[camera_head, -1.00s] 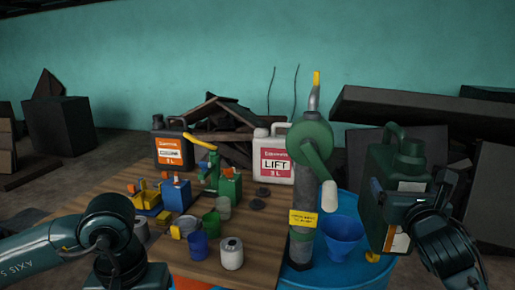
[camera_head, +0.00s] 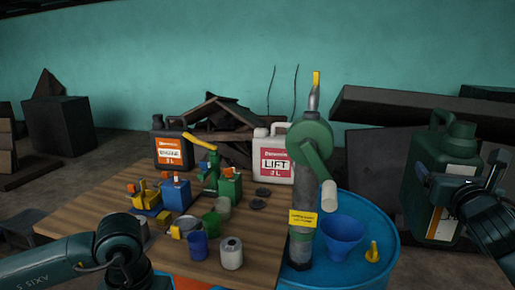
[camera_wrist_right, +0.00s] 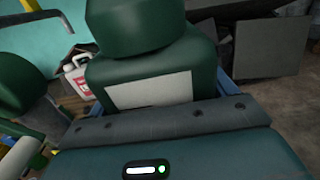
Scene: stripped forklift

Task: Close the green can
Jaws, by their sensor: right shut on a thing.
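A large dark green can (camera_head: 428,180) with a handle and a pale label is at the right of the head view, upright or slightly tilted. A wide round green piece (camera_head: 459,138) sits at its top; I cannot tell whether it is a fitted cap. My right gripper (camera_head: 468,190) is shut on the can's side. The wrist view shows the can body (camera_wrist_right: 200,65) and the round green top (camera_wrist_right: 135,25) close up. My left gripper (camera_head: 125,255) is low at the left, far from the can; its fingers are not clear.
A blue drum (camera_head: 385,225) carries a green crank pump (camera_head: 310,145), a blue funnel (camera_head: 342,235) and a yellow piece (camera_head: 372,253). A wooden table (camera_head: 95,210) holds several small cans and cups. Two larger jugs stand at its back. Dark slabs lie behind the green can.

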